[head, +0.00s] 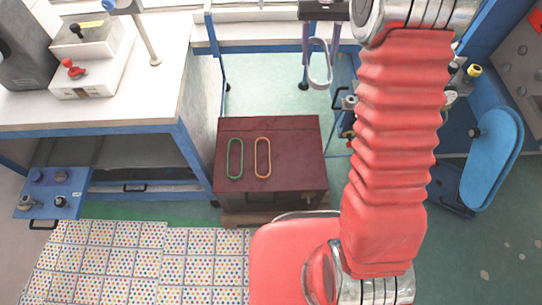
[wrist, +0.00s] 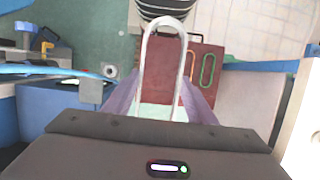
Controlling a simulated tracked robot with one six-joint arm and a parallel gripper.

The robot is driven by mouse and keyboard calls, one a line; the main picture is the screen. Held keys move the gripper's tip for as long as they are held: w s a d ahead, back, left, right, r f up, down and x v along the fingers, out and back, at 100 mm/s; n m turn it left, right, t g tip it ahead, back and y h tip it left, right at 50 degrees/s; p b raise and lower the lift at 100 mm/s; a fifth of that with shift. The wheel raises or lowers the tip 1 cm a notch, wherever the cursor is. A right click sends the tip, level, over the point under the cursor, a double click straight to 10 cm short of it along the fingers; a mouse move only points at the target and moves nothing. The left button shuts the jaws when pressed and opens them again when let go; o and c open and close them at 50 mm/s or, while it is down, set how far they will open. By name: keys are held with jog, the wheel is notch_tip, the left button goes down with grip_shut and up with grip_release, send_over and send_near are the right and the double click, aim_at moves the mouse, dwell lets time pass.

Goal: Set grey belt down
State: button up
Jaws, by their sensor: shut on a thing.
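The grey belt (head: 328,72) is a pale, long loop. It hangs between the purple fingers of my gripper (head: 318,60) at the top of the head view. In the wrist view the grey belt (wrist: 148,55) stretches out ahead of my gripper (wrist: 160,108), which is shut on it. The belt is held up, to the right of and beyond the dark red box (head: 285,135) in the head view. The wrist view shows the box's red top (wrist: 205,105) partly behind the belt.
A green belt (head: 229,158) and an orange belt (head: 257,157) lie side by side on the box's left part. The right part of its top is bare. A white-topped workbench (head: 150,100) stands left. A blue panel (head: 490,160) stands right.

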send_over(299, 159)
jog(key=w, duration=0.1)
notch_tip(299, 159, down, 40)
jog(key=shift+w+d, duration=0.1)
jog(key=shift+f, duration=2.85)
jog(key=shift+f, duration=0.1)
jog(key=shift+f, duration=2)
